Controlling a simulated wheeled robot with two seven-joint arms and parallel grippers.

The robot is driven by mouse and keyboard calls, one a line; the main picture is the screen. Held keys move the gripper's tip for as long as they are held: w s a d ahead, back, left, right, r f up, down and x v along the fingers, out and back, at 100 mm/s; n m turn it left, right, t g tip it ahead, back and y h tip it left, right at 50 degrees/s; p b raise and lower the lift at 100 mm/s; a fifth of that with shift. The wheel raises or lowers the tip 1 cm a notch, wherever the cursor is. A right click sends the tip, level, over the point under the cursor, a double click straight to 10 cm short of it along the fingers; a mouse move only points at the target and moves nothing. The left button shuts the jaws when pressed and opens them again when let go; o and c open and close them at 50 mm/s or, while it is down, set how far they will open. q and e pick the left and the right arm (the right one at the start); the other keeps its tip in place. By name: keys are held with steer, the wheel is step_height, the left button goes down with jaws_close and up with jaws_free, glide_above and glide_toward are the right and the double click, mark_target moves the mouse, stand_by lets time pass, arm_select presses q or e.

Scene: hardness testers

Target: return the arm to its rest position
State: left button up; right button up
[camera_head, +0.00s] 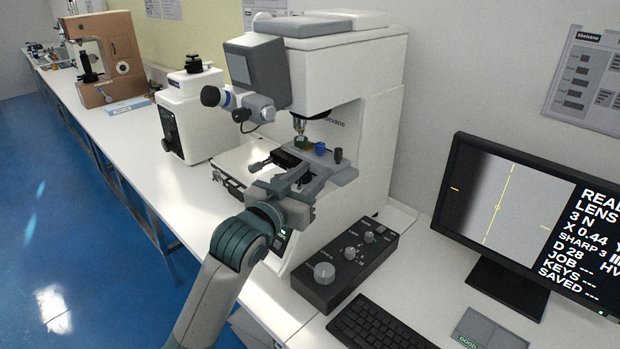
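My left arm (212,290) reaches up from the bottom of the view to the large white hardness tester (370,130). My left gripper (295,185) is in front of the tester's stage, below the objective (299,124). Its grey fingers overlap the dark stage parts in the picture, so I cannot tell whether they touch or how far apart they are. A small green block (303,143) sits on the stage under the objective, and I see no held object clearly. My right gripper is not in view.
A black control box (345,262) with knobs stands just right of my wrist. A keyboard (378,326), a monitor (510,215) and a grey pad (490,330) are further right. Blue floor (60,220) lies open at left.

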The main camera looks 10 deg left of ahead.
arm_select(q)
steer(key=shift+s+f, duration=0.1)
stand_by(0.3)
